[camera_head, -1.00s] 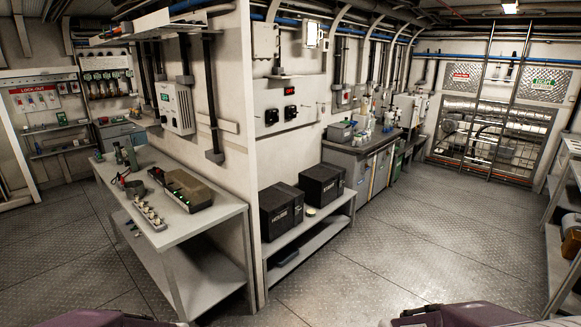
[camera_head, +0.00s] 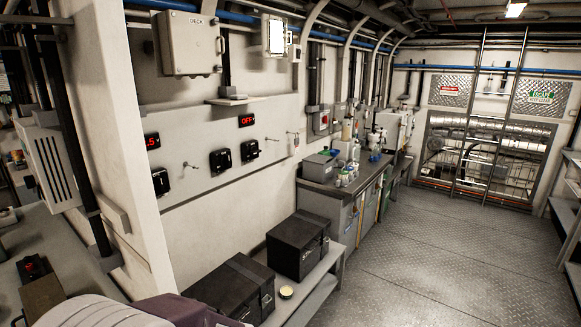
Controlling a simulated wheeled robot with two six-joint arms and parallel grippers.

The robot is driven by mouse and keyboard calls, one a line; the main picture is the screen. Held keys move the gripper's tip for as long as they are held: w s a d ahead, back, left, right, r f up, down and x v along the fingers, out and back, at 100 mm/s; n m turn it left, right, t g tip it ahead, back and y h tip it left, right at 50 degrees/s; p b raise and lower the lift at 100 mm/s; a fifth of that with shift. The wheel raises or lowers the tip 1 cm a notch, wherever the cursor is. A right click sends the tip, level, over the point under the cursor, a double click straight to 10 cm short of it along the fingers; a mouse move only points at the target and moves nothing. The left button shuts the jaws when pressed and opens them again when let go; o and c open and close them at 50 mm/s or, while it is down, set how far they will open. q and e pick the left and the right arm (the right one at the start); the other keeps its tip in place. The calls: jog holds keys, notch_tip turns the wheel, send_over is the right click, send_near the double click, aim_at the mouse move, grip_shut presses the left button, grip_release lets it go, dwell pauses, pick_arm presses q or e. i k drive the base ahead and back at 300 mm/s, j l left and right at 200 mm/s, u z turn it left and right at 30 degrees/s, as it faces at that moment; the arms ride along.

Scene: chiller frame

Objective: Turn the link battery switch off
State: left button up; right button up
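Several black switches are mounted on the white wall panel at centre left: one at the left (camera_head: 161,182), one in the middle (camera_head: 221,161) and one at the right (camera_head: 250,151). Their labels and knob positions are too small to read, so I cannot tell which is the link battery switch. A red display (camera_head: 246,121) above the right switch reads OFF. Another red display (camera_head: 152,141), partly hidden by the wall edge, ends in 5. Neither gripper shows; only purple and pale parts of my arm are at the bottom left.
Two black battery boxes, a near one (camera_head: 232,288) and a far one (camera_head: 298,244), stand on a low shelf (camera_head: 318,280) below the panel. A wall corner (camera_head: 118,130) juts out at left. A grey box (camera_head: 188,44) hangs above. Floor (camera_head: 430,265) at right is clear.

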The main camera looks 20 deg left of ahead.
aim_at(224, 162)
jog(key=i+u, duration=0.25)
jog(key=i, duration=0.2)
jog(key=i+l+u, duration=0.2)
jog(key=i, duration=0.2)
jog(key=i+l+u, duration=0.1)
jog(key=i+u, duration=0.15)
jog(key=i, duration=0.2)
